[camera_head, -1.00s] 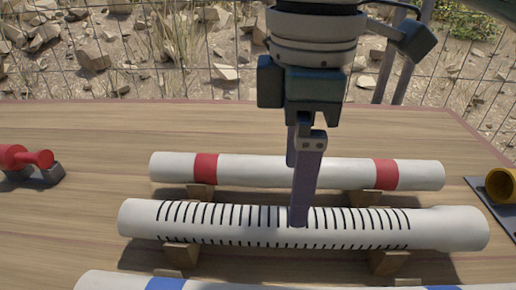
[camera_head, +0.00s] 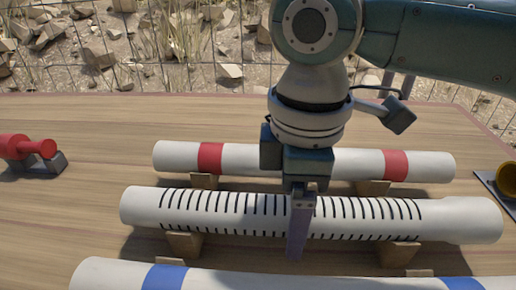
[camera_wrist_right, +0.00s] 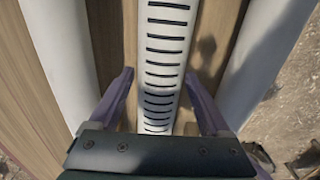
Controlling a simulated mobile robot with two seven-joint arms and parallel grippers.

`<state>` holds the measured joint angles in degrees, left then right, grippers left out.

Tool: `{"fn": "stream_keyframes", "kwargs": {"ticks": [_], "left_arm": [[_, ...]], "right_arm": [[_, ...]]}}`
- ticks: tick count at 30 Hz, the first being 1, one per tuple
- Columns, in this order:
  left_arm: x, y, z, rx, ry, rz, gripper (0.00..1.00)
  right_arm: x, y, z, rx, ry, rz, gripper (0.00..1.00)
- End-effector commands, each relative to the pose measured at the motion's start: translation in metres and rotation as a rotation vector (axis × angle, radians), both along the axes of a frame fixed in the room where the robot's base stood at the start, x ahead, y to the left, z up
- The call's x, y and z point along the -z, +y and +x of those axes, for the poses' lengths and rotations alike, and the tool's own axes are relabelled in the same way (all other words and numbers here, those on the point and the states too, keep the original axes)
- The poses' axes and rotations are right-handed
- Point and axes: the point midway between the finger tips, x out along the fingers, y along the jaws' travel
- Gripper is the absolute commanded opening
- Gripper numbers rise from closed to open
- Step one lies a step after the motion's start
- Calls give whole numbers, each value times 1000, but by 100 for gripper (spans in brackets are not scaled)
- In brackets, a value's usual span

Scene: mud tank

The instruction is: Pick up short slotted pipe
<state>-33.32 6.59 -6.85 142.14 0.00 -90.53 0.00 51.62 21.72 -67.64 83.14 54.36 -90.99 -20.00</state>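The slotted pipe (camera_head: 225,212) is white with rows of dark slots and a plain, wider right end. It lies level on two wooden blocks on the table, and also runs down the middle of the right wrist view (camera_wrist_right: 163,62). My right gripper (camera_head: 297,228) points down over the pipe's middle. One purple finger shows on the near side; the far finger is hidden in the head view. In the right wrist view the right gripper (camera_wrist_right: 159,78) is open, with a finger on each side of the pipe and gaps between. My left gripper is not in view.
A white pipe with red bands (camera_head: 255,160) lies behind, and one with blue bands (camera_head: 225,279) lies in front, both close and parallel. A red tool (camera_head: 35,148) sits at left and a yellow ring-like part (camera_head: 508,180) at right. The wooden table (camera_head: 75,225) is clear at left.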

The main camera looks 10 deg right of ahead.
Motion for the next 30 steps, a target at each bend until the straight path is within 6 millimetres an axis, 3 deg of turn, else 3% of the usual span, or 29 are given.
{"fn": "stream_keyframes", "kwargs": {"ticks": [2,21,30], "left_arm": [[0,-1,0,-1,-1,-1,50],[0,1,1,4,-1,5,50],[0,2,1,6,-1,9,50]], "right_arm": [[0,0,0,0,0,0,71],[0,0,0,0,0,1,0],[-1,0,0,0,-2,2,0]]}}
